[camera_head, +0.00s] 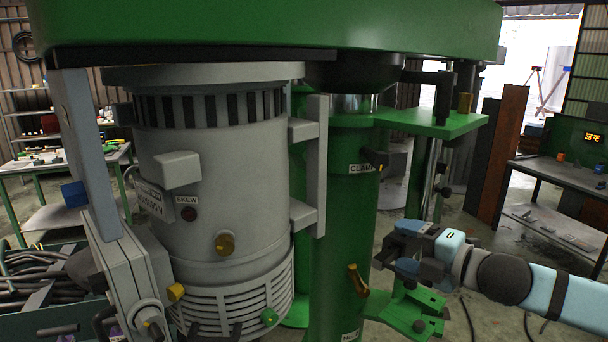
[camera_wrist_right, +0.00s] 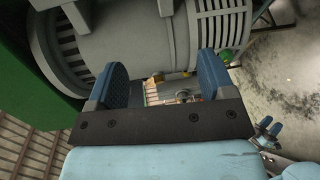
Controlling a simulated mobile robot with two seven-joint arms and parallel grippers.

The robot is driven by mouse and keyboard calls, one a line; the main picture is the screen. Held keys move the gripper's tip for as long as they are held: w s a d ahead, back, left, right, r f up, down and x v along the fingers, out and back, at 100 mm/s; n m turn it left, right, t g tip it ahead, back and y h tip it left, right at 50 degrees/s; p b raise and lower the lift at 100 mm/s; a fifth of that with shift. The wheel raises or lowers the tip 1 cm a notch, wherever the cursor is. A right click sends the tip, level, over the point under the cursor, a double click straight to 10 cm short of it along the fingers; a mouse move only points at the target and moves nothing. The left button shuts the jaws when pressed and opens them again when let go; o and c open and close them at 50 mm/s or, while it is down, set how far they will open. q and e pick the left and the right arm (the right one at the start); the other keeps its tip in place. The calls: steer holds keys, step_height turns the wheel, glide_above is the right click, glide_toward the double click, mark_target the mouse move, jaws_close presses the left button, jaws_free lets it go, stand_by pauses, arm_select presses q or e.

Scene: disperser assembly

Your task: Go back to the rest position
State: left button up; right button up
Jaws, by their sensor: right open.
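My right gripper (camera_head: 392,248) is in front of the green column in the head view, its arm coming in from the right. In the right wrist view its two blue fingers (camera_wrist_right: 160,78) stand wide apart, with nothing held between them. The grey slatted motor housing lies beyond the fingers there. My left gripper is not in the head view. A small blue and dark two-pronged part (camera_wrist_right: 267,129) at the right wrist view's lower right looks like my other gripper, but its jaw state is unclear.
The grey motor housing (camera_head: 215,150) and green column (camera_head: 340,230) fill the middle, under a wide green top (camera_head: 270,25). A green bracket (camera_head: 408,312) with a dark knob is just below my right gripper. A workbench (camera_head: 556,177) stands at right; open floor lies between.

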steer(key=s+a+f+m, duration=0.4)
steer(key=s+f+m, duration=0.15)
steer(key=f, duration=0.45)
steer(key=s+a+f+m, duration=0.4)
steer(key=f+m, duration=0.2)
steer(key=f, duration=0.4)
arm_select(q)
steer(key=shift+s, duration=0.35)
arm_select(e)
steer(key=s+d+f+m+h, duration=0.3)
steer(key=s+f+m, duration=0.1)
steer(key=s+f, duration=0.2)
steer(key=s+d+f+m+h, duration=0.2)
steer(key=s+d+f+m, duration=0.1)
steer(key=s+f, duration=0.4)
steer(key=s+d+f+m+g+h, duration=0.1)
steer(key=s+d+f+m+h, duration=0.2)
steer(key=s+f+m, duration=0.3)
step_height(320, 180, down, 4)
steer(key=shift+s+d+r+h, duration=0.1)
steer(key=shift+s+d+h, duration=0.2)
steer(key=shift+s, duration=0.1)
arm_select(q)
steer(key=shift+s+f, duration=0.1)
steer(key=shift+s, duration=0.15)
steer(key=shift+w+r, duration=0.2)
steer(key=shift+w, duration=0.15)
